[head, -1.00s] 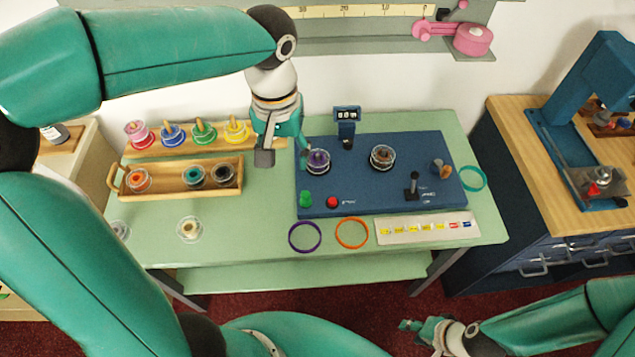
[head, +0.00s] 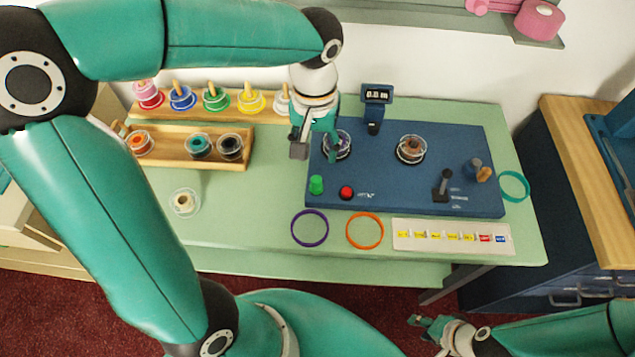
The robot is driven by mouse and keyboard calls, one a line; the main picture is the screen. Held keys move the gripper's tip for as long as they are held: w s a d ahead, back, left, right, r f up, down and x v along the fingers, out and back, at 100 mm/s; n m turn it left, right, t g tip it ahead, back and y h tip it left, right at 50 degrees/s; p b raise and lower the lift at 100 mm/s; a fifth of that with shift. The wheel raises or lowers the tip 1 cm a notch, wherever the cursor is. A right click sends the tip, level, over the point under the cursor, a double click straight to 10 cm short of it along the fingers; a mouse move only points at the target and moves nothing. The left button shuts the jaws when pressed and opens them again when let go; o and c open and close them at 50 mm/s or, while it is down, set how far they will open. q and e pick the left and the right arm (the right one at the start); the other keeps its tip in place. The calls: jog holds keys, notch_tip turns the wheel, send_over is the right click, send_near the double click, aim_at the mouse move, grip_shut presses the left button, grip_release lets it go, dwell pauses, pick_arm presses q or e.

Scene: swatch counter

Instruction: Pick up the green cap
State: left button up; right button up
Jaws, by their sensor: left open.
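The small green cap (head: 316,185) stands on the front left part of the blue panel (head: 400,196), just left of a red button (head: 346,192). My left gripper (head: 317,150) is open and empty, pointing down over the panel's left edge, behind the cap and apart from it in the picture. Its right finger overlaps a clear dish with purple contents (head: 340,143); I cannot tell whether they touch. My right gripper (head: 424,328) is low at the bottom right, in front of the table and far from the cap. Its jaws are too small to read.
A wooden rack (head: 158,112) holds several coloured pieces, including a green one (head: 215,97). A wooden tray (head: 178,157) holds dishes. A display (head: 377,94) and a lever (head: 441,188) rise from the panel. Purple (head: 294,237) and orange (head: 349,239) rings lie in front.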

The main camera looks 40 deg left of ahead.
aim_at(317, 179)
pick_arm(q)
notch_tip(317, 179, down, 7)
jog(key=shift+w+f, duration=0.1)
jog(key=shift+f, duration=0.05)
jog(key=shift+w+a+f, duration=0.1)
jog(key=shift+w+f, duration=0.05)
jog(key=shift+f, duration=1.25)
jog(key=shift+w+f, duration=0.1)
jog(key=shift+f, duration=1.25)
jog(key=c, duration=0.8)
